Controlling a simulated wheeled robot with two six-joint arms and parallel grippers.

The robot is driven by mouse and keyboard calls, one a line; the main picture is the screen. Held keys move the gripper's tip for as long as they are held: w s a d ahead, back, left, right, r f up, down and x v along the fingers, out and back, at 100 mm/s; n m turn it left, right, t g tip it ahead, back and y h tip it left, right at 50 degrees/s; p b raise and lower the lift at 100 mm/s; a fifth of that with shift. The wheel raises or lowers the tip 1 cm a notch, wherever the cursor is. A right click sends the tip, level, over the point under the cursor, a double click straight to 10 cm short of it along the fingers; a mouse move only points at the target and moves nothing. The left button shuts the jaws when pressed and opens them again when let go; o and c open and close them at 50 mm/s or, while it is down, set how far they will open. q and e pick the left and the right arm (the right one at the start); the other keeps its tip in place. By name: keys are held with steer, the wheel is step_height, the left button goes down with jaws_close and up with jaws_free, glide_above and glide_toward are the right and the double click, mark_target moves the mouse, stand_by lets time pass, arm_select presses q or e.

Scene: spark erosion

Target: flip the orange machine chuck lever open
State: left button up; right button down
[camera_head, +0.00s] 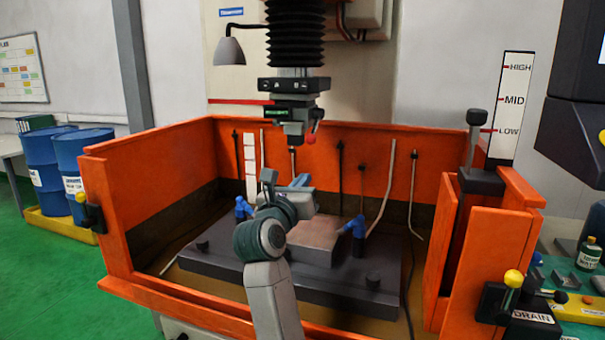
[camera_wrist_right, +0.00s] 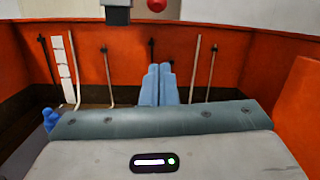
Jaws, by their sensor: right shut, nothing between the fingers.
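The machine chuck (camera_head: 290,128) hangs below the black bellows over the orange-walled tank. A short lever with a red knob (camera_head: 310,138) points downward at the chuck's right side. In the right wrist view, the red knob (camera_wrist_right: 157,5) shows at the top edge, beside the dark chuck block (camera_wrist_right: 117,14); the rest of the lever is cut off. My right gripper (camera_head: 301,181) is below the chuck and apart from the lever. Its blue fingers (camera_wrist_right: 158,84) are together with nothing between them. My left gripper is not in view.
The orange tank wall (camera_head: 365,150) rises behind my gripper, with several thin rods along it. Blue clamps (camera_head: 355,228) and a block stand on the dark table (camera_head: 330,287) below. A lamp (camera_head: 229,50) hangs at upper left. Air between gripper and chuck looks clear.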

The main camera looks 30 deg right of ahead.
mark_target(315, 126)
steer(key=p+x, duration=0.3)
steer(key=x, duration=0.6)
steer(key=a+r+p, duration=0.1)
steer(key=s+a+r+p, duration=0.1)
steer(key=r, duration=0.1)
steer(key=shift+s+a+r, duration=0.15)
steer(key=shift+s+r, duration=0.05)
steer(key=shift+s, duration=0.05)
steer(key=shift+w+f, duration=0.1)
